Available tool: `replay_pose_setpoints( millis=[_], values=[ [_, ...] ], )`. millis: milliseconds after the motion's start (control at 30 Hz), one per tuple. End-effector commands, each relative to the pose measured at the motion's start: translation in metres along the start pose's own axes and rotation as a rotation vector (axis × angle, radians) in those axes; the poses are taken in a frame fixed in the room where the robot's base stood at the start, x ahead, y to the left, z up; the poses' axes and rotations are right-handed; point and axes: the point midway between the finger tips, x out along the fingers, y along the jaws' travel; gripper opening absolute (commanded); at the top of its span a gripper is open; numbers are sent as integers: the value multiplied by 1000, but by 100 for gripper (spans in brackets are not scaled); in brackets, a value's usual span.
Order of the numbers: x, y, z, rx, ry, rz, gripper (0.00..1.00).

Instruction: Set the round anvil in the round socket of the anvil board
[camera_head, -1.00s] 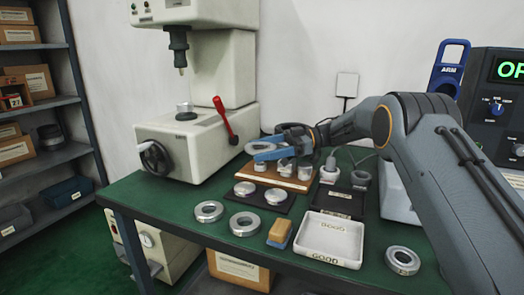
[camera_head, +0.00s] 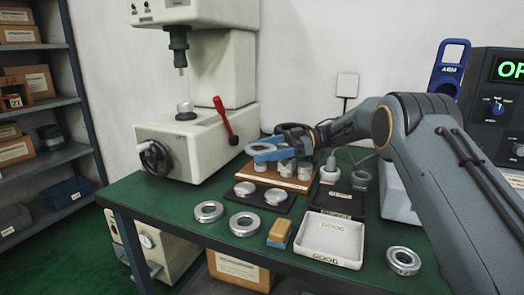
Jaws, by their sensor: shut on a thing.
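My gripper (camera_head: 264,152), with blue fingers, is over the back left of the wooden anvil board (camera_head: 268,177). It is shut on a pale grey round metal piece (camera_head: 262,146), which looks like the round anvil. Its underside and the gap to the board are hard to make out. Several grey metal pieces stand on the board, among them one below the fingers (camera_head: 260,166) and one at the right (camera_head: 305,171). The fingers and these pieces hide the round socket from view.
In front lies a dark mat with two metal discs (camera_head: 245,188). Nearer are two bearing rings (camera_head: 209,211), a brush-like block (camera_head: 279,233) and a white tray (camera_head: 330,241). The press (camera_head: 195,145) stands left; a small bottle (camera_head: 330,171) stands right of the board.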

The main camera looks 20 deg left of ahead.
Motion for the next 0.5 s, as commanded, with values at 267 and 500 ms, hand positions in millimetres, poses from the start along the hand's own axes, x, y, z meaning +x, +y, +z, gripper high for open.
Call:
replay_pose_setpoints(
  millis=[267, 500],
  values=[
    [1, 0, 5, -2, 1, 0, 34],
    [1, 0, 8, -1, 1, 0, 34]
  ],
)
